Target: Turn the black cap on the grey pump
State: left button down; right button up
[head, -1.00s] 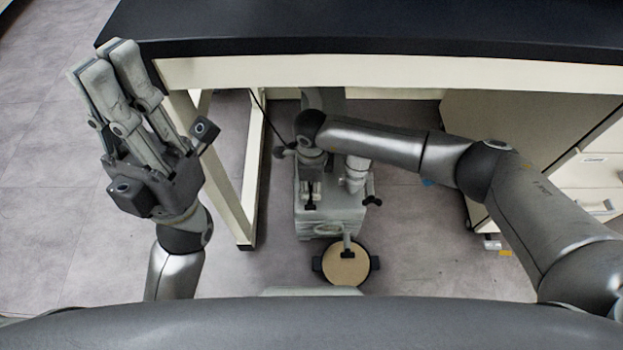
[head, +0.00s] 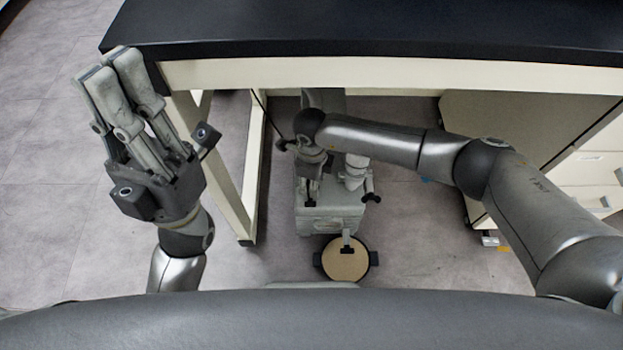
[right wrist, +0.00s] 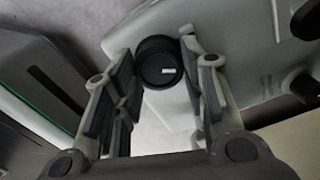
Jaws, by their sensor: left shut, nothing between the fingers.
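The grey pump (head: 332,221) stands on the floor under the bench in the head view. Its light grey body (right wrist: 245,65) fills the upper right of the right wrist view. The black cap (right wrist: 160,72), round with a small white mark, is between the fingertips of my right gripper (right wrist: 160,55). The fingers sit close against both sides of the cap and look shut on it. In the head view my right gripper (head: 310,180) points down at the pump, its tips partly hidden. My left gripper (head: 126,68) is raised at the left, shut and empty.
The bench's black top (head: 380,35) overhangs the pump, with a pale leg (head: 232,190) to its left and a drawer cabinet (head: 540,130) to its right. A round tan disc with black handles (head: 345,262) lies in front of the pump. Floor is clear at left.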

jog(key=o, duration=0.4)
notch_tip(320, 180, up, 12)
jog(key=shift+r, duration=0.1)
dwell(0.4)
